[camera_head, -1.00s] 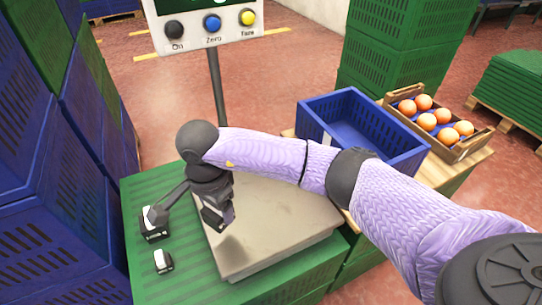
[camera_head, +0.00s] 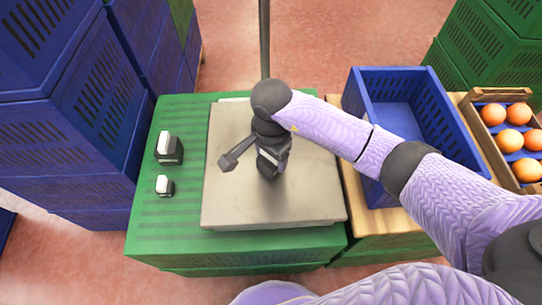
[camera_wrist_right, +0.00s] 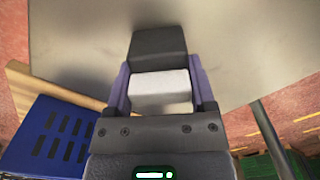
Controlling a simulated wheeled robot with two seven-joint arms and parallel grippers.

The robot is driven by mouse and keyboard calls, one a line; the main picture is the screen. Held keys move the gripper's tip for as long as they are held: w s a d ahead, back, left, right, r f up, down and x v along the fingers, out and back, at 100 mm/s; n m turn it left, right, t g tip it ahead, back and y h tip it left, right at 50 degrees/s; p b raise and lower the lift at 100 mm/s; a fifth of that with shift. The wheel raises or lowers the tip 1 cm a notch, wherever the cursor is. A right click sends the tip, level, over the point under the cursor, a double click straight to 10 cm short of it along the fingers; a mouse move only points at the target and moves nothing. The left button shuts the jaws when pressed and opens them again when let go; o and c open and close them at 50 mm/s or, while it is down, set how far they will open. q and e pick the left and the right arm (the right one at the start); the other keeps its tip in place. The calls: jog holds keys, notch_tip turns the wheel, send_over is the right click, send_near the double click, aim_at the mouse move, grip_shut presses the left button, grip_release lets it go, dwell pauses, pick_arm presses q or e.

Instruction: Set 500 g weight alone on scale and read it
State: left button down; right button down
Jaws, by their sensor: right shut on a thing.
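My right gripper (camera_head: 268,168) is over the middle of the scale's grey plate (camera_head: 230,205). In the wrist view its fingers (camera_wrist_right: 160,92) are shut on a weight (camera_wrist_right: 158,48) with a dark body and a white face. In the head view the gripper mostly hides this weight, and I cannot tell whether it touches the plate. No mass label is readable. A larger dark weight with a white top (camera_head: 168,150) and a smaller one (camera_head: 164,186) stand on the green crate left of the plate. My left gripper is not in view.
The scale's pole (camera_head: 264,40) rises behind the plate; its display is out of view. A blue crate (camera_head: 415,110) stands to the right, beside a wooden box (camera_head: 497,150) of oranges. Blue crates (camera_head: 60,100) are stacked at the left. The plate around the gripper looks clear.

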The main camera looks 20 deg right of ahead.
jog(key=shift+f, duration=0.25)
jog(key=shift+c, duration=0.9)
grip_release()
jog(key=shift+o, duration=0.9)
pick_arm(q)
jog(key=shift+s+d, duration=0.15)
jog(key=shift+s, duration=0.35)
pick_arm(e)
notch_tip(320, 180, up, 12)
jog(key=p, duration=0.6)
jog(key=shift+r, duration=0.15)
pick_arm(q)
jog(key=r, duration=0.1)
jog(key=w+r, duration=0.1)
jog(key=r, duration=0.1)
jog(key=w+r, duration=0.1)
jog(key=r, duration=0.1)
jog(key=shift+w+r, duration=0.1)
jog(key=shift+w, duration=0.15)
pick_arm(e)
jog(key=shift+r, duration=0.1)
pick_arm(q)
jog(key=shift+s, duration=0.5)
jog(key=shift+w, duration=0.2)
